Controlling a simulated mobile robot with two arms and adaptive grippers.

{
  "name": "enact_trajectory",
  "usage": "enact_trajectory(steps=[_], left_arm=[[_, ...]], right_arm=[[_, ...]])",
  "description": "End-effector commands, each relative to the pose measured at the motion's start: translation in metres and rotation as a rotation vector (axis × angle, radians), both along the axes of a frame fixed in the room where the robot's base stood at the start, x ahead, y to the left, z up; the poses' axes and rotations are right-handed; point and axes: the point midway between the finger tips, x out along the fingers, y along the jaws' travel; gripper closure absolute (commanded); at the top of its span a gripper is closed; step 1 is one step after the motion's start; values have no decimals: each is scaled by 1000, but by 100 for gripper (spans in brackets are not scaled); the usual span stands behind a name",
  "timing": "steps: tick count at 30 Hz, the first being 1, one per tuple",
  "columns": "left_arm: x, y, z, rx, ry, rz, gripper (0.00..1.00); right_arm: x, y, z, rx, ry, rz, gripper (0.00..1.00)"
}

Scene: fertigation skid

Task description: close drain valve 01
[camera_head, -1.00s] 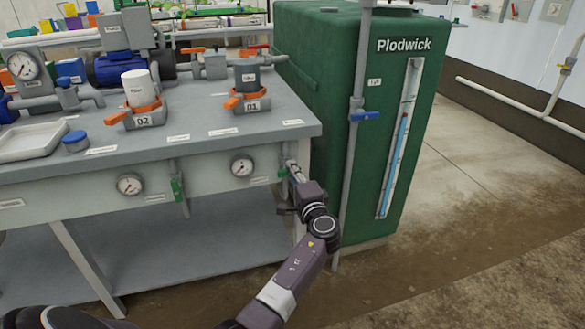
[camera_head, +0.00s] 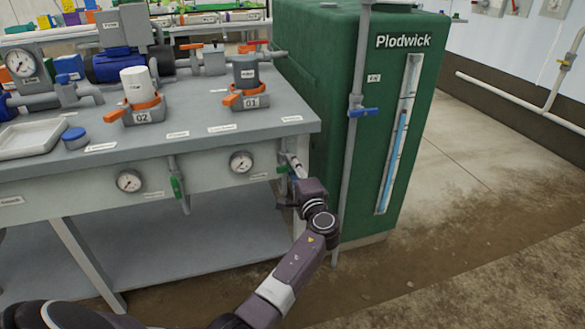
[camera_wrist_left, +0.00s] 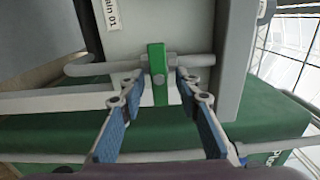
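Drain valve 01 has a green lever handle (camera_wrist_left: 157,75) on a grey pipe, under a partly cut-off label ending "ain 01" (camera_wrist_left: 112,14) in the left wrist view. The handle stands between the fingertips of my left gripper (camera_wrist_left: 158,84), which is open with its blue pads apart on either side; I see a gap on both sides. In the head view, my left gripper (camera_head: 292,196) is at the bench's front right corner, and the handle (camera_head: 282,171) is mostly hidden by it. My right gripper is not in view.
A second green drain handle (camera_head: 177,187) hangs further left below the bench (camera_head: 200,150). A green Plodwick tank (camera_head: 340,110) and a vertical grey pipe with a blue valve handle (camera_head: 363,112) stand close to the right of my gripper. Floor at right is clear.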

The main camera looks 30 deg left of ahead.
Motion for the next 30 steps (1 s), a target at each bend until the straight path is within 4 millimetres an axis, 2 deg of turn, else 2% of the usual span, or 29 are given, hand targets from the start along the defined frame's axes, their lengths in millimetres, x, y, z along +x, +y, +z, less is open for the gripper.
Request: enact_trajectory(steps=[4, 8, 21, 25, 30], left_arm=[[-2, -2, -1, -1, 1, 0, 70], [-11, -13, -2, -2, 1, -1, 70], [-67, -79, -1, -2, 1, -1, 70], [-75, -88, -1, -1, 1, -1, 70], [-78, -92, 0, 0, 0, 0, 70]], right_arm=[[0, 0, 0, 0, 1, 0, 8], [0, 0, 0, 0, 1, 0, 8], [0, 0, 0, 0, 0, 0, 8], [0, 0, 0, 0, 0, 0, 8], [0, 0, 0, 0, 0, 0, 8]])
